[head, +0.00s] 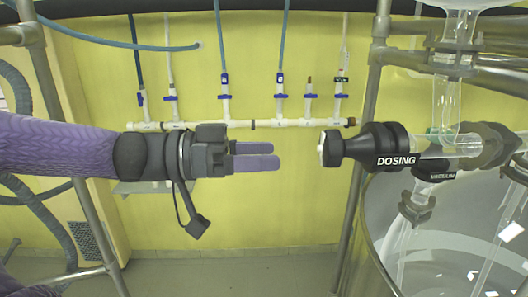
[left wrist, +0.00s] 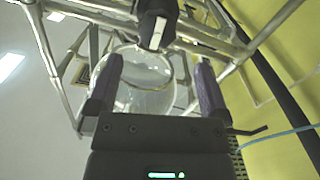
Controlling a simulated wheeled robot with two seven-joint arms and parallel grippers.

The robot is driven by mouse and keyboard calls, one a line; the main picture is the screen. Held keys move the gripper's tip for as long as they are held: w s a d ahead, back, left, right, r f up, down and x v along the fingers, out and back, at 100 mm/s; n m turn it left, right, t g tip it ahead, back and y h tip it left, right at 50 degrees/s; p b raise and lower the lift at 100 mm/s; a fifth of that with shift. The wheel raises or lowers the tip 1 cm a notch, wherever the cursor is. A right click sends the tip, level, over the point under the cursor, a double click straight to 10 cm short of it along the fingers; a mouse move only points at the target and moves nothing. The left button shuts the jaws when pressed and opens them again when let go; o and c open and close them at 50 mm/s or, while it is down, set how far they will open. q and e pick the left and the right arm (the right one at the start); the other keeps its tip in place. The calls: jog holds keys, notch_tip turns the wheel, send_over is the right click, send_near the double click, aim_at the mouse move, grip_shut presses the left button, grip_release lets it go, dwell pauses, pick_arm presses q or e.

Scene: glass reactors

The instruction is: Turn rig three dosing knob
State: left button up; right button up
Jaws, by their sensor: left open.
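The dosing knob (head: 333,148) is a black knob with a pale end face, at the left end of a black fitting labelled DOSING (head: 397,160) in the head view. My left gripper (head: 278,155) is open and empty. It points right toward the knob, at about its height, with a visible gap between fingertips and knob. In the left wrist view my left gripper (left wrist: 160,85) has its two purple fingers apart, and the knob (left wrist: 157,30) shows dark with a pale face beyond them, near the top centre. My right gripper is not in view.
A glass vessel (head: 375,215) stands below and right of the fitting, with a VACUUM label (head: 440,177) nearby. Metal frame posts (head: 362,130) stand beside the knob. A white pipe manifold (head: 290,123) with blue valves runs along the yellow wall behind. The space between gripper and knob looks clear.

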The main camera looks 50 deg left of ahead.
aim_at(322, 148)
pick_arm(q)
jog(key=w+f+b, duration=0.4)
jog(key=w+f, duration=0.2)
jog(key=w, duration=0.1)
jog(key=w+r+n+t+y+b, duration=0.15)
jog(key=w+n+t+y, duration=0.25)
jog(key=w+n, duration=0.5)
jog(key=s+r+n+g+h+p, duration=0.2)
jog(key=s+r+n+g+h, duration=0.25)
jog(key=s+n, duration=1.1)
jog(key=shift+n, duration=0.35)
jog(key=p+x, duration=0.1)
jog(key=x, duration=0.2)
jog(key=p+x, duration=0.1)
jog(key=x, duration=0.2)
jog(key=p+x, duration=0.2)
jog(key=x, duration=0.2)
jog(key=shift+r, duration=0.4)
jog(key=shift+w+d+f, duration=0.15)
jog(key=shift+w+d, duration=0.15)
jog(key=shift+w, duration=0.1)
jog(key=c, duration=1.2)
jog(key=shift+o, duration=0.2)
jog(key=shift+t+y, duration=0.25)
